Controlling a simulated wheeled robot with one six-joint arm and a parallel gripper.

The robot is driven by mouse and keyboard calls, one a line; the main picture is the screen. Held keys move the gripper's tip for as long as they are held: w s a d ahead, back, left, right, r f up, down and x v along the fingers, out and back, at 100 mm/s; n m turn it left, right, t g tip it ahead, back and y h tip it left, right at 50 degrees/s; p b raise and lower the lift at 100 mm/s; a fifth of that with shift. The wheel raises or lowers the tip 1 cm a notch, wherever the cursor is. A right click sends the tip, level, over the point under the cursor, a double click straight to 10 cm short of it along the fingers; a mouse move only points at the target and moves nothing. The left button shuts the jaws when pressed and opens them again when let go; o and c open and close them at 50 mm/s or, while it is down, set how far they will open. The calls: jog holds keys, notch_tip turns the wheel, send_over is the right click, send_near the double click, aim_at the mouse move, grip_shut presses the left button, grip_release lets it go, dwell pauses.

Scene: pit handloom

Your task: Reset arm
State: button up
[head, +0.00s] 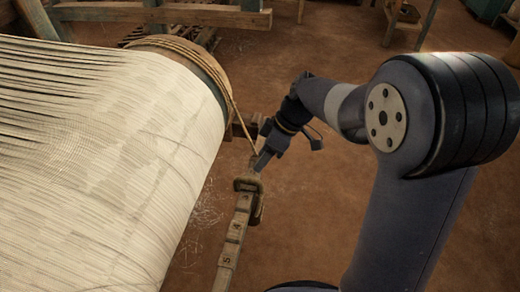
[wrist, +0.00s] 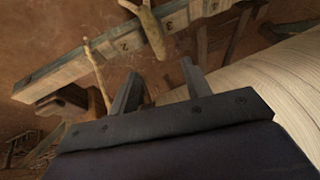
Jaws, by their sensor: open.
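My arm reaches in from the right in the head view. My gripper (head: 262,160) is beside the right end of the large roll of pale warp threads (head: 110,150), just above the top of a numbered wooden bar (head: 232,240). In the wrist view my gripper (wrist: 161,88) shows two separated fingers with nothing held between them. The numbered bar (wrist: 85,62) crosses the upper part of that view, with a curved wooden piece (wrist: 151,30) over it. I cannot tell whether the fingers touch the bar.
A rope (head: 228,88) wraps the roll's end and hangs beside my gripper; a cord (wrist: 97,72) also shows in the wrist view. The roll (wrist: 265,80) is close on the right there. Wooden frame beams (head: 160,13) stand behind. Brown earth floor (head: 300,215) lies open around my arm.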

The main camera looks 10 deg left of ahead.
aim_at(247, 180)
jog(key=shift+r, duration=0.1)
jog(key=b+x, duration=0.2)
jog(key=x, duration=0.8)
jog(key=shift+f, duration=0.4)
jog(key=shift+a+r, duration=0.1)
jog(key=shift+r, duration=0.05)
jog(key=shift+w, duration=0.1)
